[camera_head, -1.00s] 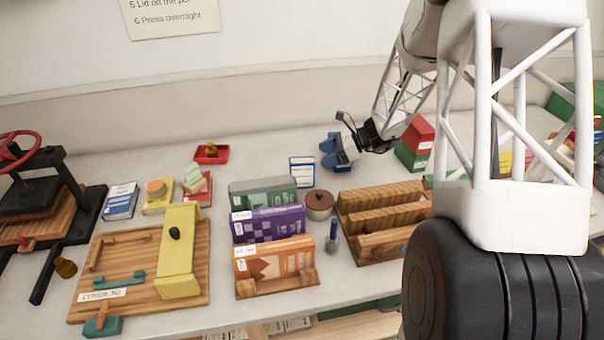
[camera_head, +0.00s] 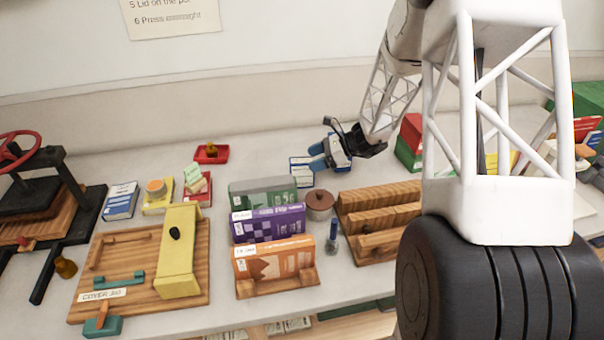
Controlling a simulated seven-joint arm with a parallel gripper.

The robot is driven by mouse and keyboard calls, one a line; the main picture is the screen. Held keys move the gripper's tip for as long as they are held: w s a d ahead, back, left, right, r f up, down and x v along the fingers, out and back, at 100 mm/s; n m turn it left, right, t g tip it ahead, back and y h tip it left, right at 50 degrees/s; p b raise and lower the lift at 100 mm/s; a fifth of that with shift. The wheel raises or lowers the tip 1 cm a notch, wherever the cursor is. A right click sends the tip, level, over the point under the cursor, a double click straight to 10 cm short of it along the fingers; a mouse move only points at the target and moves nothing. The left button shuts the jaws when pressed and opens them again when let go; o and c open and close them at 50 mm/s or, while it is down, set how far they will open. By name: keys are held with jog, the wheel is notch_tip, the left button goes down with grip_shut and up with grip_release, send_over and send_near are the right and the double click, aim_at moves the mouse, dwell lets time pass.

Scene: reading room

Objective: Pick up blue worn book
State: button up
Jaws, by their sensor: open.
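My gripper (camera_head: 317,156) has blue fingertips, is open and empty, and overlaps this book's upper right in the picture. I cannot tell whether it touches the book. A second blue book with a white label (camera_head: 121,201) lies at the left, far from my gripper. Wear on either book is too small to make out.
Green, purple (camera_head: 268,225) and orange (camera_head: 275,262) books stand in a row at the centre. A brown lidded pot (camera_head: 319,203) and a slotted wooden rack (camera_head: 372,224) are close by. A red and green block (camera_head: 410,143) is right of my gripper.

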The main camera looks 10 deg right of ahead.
aim_at(310, 159)
jog(key=shift+x, duration=1.95)
jog(key=shift+c, duration=0.4)
jog(key=c, duration=1.1)
jog(key=shift+r, duration=4.95)
